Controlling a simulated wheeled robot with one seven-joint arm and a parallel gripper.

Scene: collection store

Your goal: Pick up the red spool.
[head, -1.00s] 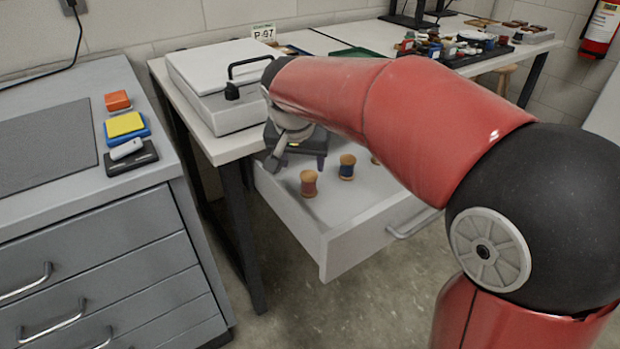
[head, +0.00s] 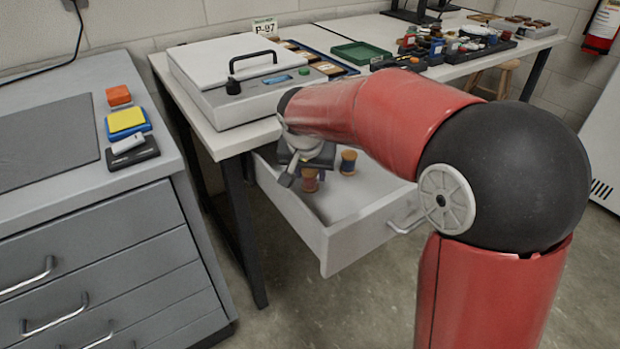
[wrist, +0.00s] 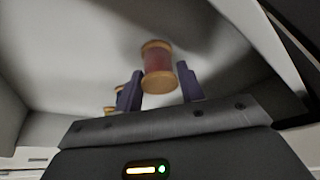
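The red spool (head: 310,181), with wooden ends, stands in the open white drawer (head: 345,238). My gripper (head: 307,166) is over it and hides its upper part in the head view. In the wrist view the red spool (wrist: 158,70) shows between the two dark fingers of my gripper (wrist: 160,74), near their tips. The fingers are spread, with a narrow gap on each side of the spool. I cannot tell how deep the spool is between them.
A blue spool (head: 348,162) stands just right of my gripper in the drawer; it shows partly behind the left finger in the wrist view, with another wooden spool end (wrist: 109,110) beside it. The drawer walls and the table edge (head: 232,148) are close.

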